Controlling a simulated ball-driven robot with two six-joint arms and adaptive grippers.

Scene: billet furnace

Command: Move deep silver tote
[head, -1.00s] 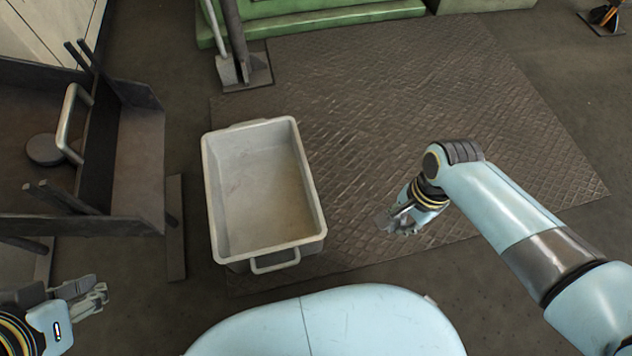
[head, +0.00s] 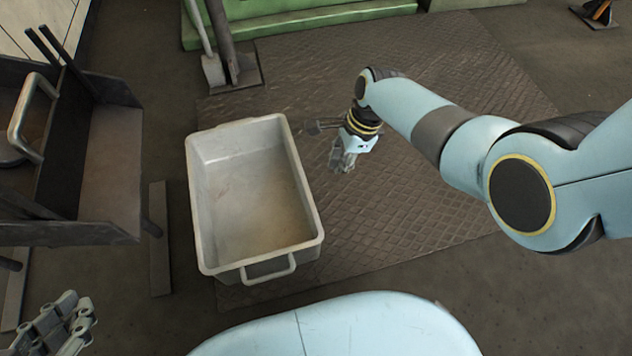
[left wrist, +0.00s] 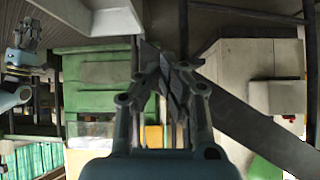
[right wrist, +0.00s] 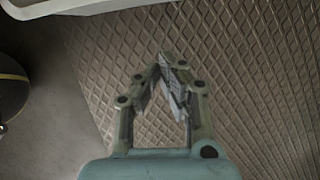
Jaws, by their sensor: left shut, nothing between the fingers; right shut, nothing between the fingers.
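The deep silver tote (head: 222,256) stands upright and empty on the floor, partly on the ribbed plate. Its near-end handle (head: 268,271) faces me; its left side is close to a dark rack. My right gripper (head: 343,163) is shut and empty, right of the tote and apart from it. The tote's rim (right wrist: 75,6) crosses the top left of the right wrist view, beyond the shut fingers (right wrist: 172,68). My left gripper (head: 76,318) is shut and empty at the lower left, left of the tote's near end. Its shut fingers also show in the left wrist view (left wrist: 172,70).
A dark metal rack (head: 112,165) with a bar handle stands left of the tote, its foot (head: 159,238) near the tote. Upright tools (head: 222,55) stand behind. A green base (head: 310,22) lines the back.

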